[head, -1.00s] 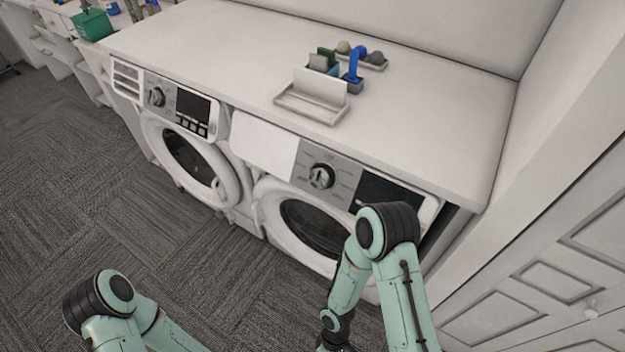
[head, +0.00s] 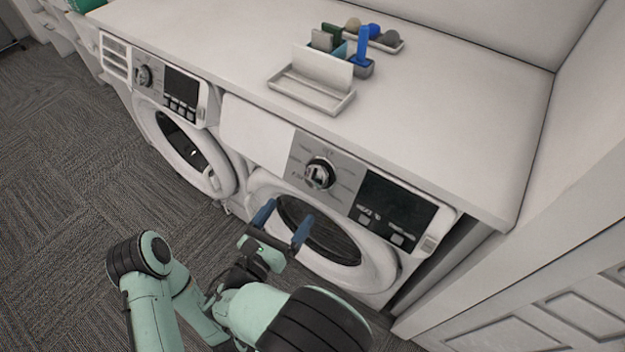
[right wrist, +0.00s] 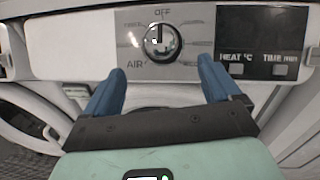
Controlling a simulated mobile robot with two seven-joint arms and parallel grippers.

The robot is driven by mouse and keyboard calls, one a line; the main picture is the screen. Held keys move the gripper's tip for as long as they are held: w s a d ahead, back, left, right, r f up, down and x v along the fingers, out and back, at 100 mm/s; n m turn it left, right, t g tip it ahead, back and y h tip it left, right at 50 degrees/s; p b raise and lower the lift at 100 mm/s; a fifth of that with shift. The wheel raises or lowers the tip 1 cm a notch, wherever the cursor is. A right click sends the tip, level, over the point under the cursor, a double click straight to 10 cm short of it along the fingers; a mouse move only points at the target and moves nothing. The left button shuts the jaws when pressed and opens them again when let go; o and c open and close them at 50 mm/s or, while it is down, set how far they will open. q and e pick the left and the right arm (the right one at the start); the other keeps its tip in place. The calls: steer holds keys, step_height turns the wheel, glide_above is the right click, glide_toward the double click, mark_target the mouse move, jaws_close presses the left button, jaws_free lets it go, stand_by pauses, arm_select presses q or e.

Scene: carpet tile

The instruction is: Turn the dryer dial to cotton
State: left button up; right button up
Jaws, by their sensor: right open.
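The dryer dial (head: 319,174) is a round dark and silver knob on the grey panel of the right-hand machine, the dryer (head: 262,142). In the right wrist view the dial (right wrist: 163,43) shows closer, with "OFF" above it and "AIR" at its lower left. Other labels are too small to read, and I cannot tell its setting. My right gripper (head: 283,222) has two blue fingers, open and empty, in front of the dryer and below the dial. In the right wrist view the open fingers (right wrist: 160,72) frame the space below the dial, apart from it. My left gripper is out of view.
A dark display (head: 393,203) sits right of the dial. A second washer-like machine (head: 180,100) stands at left. A white counter (head: 430,100) overhangs both machines and holds a white tray (head: 312,95) and small items. Patterned carpet (head: 60,200) is clear at left.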

mark_target(313, 180)
steer(key=x, duration=1.1)
steer(key=shift+f, duration=0.1)
steer(key=shift+s, duration=0.1)
steer(key=c, duration=1.1)
